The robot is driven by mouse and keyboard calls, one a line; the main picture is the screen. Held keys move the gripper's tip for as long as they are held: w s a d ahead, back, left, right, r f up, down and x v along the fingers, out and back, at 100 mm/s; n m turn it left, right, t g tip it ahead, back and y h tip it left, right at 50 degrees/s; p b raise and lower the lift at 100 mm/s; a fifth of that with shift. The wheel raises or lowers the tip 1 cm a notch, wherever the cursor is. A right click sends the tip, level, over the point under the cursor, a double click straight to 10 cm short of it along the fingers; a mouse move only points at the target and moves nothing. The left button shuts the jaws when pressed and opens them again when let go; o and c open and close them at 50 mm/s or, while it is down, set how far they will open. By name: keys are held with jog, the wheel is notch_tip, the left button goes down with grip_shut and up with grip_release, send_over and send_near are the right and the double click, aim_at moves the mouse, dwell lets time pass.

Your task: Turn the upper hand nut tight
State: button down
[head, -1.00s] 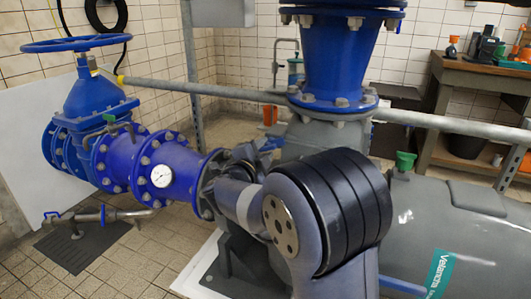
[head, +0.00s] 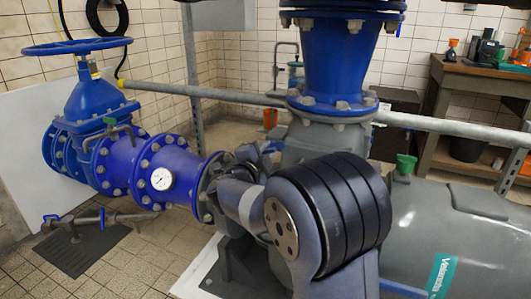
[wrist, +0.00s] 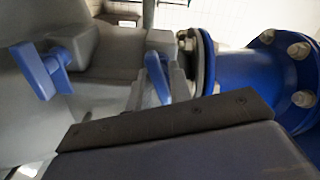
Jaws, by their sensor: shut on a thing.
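Two blue hand nuts show on the grey pump casing in the wrist view. One blue hand nut (wrist: 157,78) is at the centre, right behind the dark edge of my gripper (wrist: 165,122). I take it for the upper hand nut. The other blue hand nut (wrist: 42,70) is at the left, clear of my gripper. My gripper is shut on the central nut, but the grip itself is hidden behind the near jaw. In the head view my arm covers the gripper and most of the nuts' area.
The blue flanged pipe with a gauge (head: 161,179) lies left of my arm in the head view. A blue vertical pipe (head: 335,60) stands behind it. A grey rail (head: 240,97) crosses behind. The grey motor housing (head: 455,225) fills the right. Flange bolts (wrist: 300,50) sit close at the wrist view's right.

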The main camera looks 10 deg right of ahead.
jog(key=shift+f+m+b, duration=0.2)
jog(key=shift+m+b, duration=0.5)
jog(key=shift+m, duration=0.3)
jog(key=shift+r+m+b, duration=0.15)
jog(key=shift+m+b, duration=0.3)
jog(key=shift+m, duration=0.55)
jog(key=c, duration=1.5)
grip_release()
jog(key=shift+s+a, duration=0.1)
jog(key=p+v, duration=0.2)
jog(key=v, duration=0.8)
jog(key=shift+s+a+p, duration=0.15)
jog(key=shift+s+p, duration=0.1)
jog(key=shift+p, duration=0.15)
